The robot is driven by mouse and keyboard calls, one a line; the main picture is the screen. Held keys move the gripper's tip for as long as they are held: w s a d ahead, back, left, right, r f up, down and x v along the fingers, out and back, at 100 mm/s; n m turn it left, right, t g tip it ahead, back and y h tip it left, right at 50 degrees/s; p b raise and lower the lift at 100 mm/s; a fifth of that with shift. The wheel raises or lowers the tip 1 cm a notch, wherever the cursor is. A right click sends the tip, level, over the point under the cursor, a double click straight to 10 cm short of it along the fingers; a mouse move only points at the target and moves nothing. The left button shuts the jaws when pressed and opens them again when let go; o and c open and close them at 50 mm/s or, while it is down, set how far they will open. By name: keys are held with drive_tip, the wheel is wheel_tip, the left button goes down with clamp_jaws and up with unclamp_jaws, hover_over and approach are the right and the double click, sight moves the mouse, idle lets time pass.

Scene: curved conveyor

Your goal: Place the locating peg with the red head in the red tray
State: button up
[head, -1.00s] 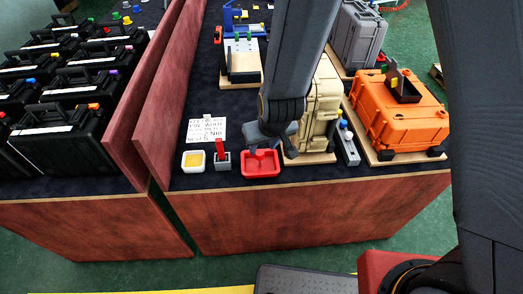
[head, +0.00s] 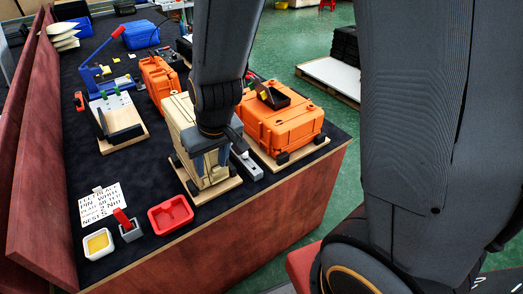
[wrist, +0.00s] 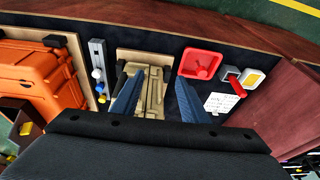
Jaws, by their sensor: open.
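The red tray (head: 170,215) sits near the table's front edge; it also shows in the wrist view (wrist: 200,64). I cannot tell whether anything small lies in it. A slim grey rack (head: 245,164) stands right of the tan case. In the wrist view the rack (wrist: 97,52) carries pegs with blue, white and yellow heads (wrist: 98,85). I cannot make out a red-headed peg there. A grey block with an upright red piece (head: 122,219) stands left of the tray. My gripper (wrist: 158,76) is open and empty, fingers pointing down over the tan case (head: 178,120).
A cream tray with yellow inside (head: 97,244) and a written card (head: 102,204) lie left of the red tray. An orange case (head: 283,124) on a board stands right of the rack. A red-brown partition (head: 32,190) edges the table's left.

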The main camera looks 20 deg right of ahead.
drive_tip(key=s+d+r+m, duration=0.1)
drive_tip(key=s+d+r, duration=0.1)
drive_tip(key=d, duration=0.4)
drive_tip(key=s+d+r+m+g+h, duration=0.1)
drive_tip(key=s+d+r, duration=0.1)
drive_tip(key=d, duration=0.4)
drive_tip(key=shift+s+d+r+m, duration=0.25)
drive_tip(key=shift+s+d+m, duration=0.15)
drive_tip(key=shift+s, duration=0.25)
wheel_tip(320, 180, down, 4)
drive_tip(key=b, duration=0.3)
drive_tip(key=shift+g, duration=0.3)
